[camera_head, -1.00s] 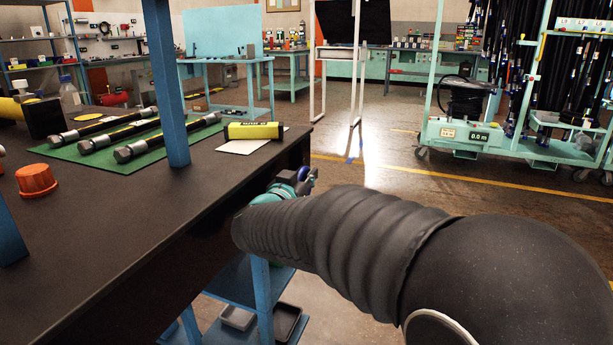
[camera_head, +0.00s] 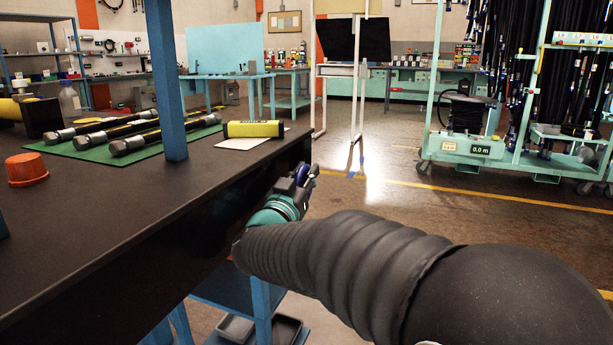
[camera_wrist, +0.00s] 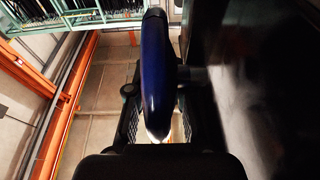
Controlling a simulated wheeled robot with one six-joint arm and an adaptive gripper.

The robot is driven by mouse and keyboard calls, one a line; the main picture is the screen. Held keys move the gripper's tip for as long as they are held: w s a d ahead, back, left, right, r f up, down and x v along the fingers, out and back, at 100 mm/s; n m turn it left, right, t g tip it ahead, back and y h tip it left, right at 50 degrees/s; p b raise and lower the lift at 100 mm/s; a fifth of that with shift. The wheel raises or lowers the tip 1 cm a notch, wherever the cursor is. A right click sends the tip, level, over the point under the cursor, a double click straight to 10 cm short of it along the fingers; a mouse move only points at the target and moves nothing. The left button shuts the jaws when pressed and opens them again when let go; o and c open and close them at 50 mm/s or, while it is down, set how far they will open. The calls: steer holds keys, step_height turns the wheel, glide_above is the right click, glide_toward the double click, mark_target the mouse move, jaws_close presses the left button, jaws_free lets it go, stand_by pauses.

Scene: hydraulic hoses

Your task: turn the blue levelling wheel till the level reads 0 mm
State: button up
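The blue wheel (camera_wrist: 158,75) is seen nearly edge-on in the wrist view, its rim running upright in the middle. It also shows as a small blue patch in the head view (camera_head: 303,174), beside the bench's right end. My gripper (camera_wrist: 159,85) has one finger on each side of the rim. The fingers lie close to the wheel, but whether they press on it is unclear. In the head view my gripper (camera_head: 300,186) is small and partly hidden by my sleeved arm. No level or millimetre reading is legible in either view.
The dark bench (camera_head: 100,225) is close on the left, carrying hoses on a green mat (camera_head: 95,153), a yellow-black cylinder (camera_head: 253,129) and an orange cap (camera_head: 27,169). A blue post (camera_head: 166,85) rises from it. A hose trolley (camera_head: 440,158) displays 0.0 m. Open floor lies between.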

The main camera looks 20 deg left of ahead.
steer(key=shift+o, duration=1)
steer(key=d+v, duration=0.1)
steer(key=v, duration=1.1)
steer(key=shift+a, duration=0.45)
